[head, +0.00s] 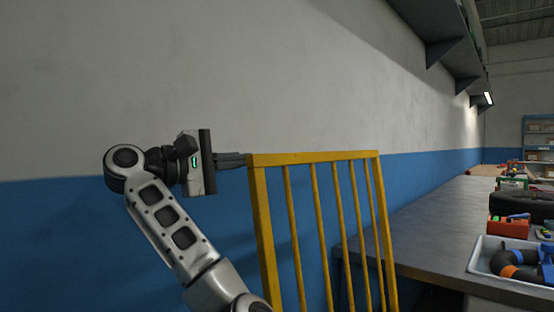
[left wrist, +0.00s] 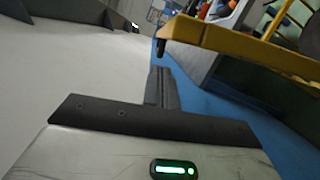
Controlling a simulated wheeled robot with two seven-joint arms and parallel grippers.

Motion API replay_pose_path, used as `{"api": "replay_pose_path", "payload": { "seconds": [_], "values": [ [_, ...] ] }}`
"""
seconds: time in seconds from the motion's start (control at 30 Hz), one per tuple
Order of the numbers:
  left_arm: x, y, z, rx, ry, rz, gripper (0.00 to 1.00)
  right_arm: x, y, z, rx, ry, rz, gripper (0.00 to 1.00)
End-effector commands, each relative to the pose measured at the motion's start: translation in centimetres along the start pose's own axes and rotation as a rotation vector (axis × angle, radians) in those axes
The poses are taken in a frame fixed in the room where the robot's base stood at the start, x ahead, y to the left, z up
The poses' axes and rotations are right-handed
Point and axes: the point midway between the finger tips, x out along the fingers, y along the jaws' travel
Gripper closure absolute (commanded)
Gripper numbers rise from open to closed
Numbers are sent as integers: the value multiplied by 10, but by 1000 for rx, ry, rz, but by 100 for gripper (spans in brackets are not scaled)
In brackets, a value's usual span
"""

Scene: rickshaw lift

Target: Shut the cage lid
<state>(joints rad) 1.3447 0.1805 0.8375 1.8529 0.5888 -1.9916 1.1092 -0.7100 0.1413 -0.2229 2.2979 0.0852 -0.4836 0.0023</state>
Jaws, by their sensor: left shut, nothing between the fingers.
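The cage lid (head: 315,157) is a yellow barred frame, standing upright or nearly so in the middle of the head view. Its lower end runs out of the bottom of the picture, and the rest of the cage is not seen. My left gripper (head: 243,159) is shut and empty, with its fingers pointing right at the lid's upper left corner. In the left wrist view, the shut fingers (left wrist: 158,72) lie close to a yellow bar of the lid (left wrist: 235,42). I cannot tell whether they touch it. My right gripper is in neither view.
A grey workbench (head: 430,225) runs along the wall behind and right of the lid. A white tray (head: 478,258) with pipe parts and a red box (head: 508,228) stand on it. Shelves (head: 440,30) hang above at the right. The wall left of the lid is bare.

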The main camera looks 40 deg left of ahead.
Motion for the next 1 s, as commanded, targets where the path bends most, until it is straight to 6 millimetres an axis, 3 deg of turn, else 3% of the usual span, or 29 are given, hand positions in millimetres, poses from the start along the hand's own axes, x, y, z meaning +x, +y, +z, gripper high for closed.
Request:
{"api": "replay_pose_path", "payload": {
  "seconds": [0.5, 0.7, 1.0],
  "values": [
    [84, 0, 1, 1, -2, -4, 100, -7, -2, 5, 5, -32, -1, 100],
    [95, 0, 1, 3, -1, -2, 100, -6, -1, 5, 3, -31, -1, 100],
    [95, 0, 1, 4, 0, -2, 100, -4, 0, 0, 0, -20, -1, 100]
  ]
}}
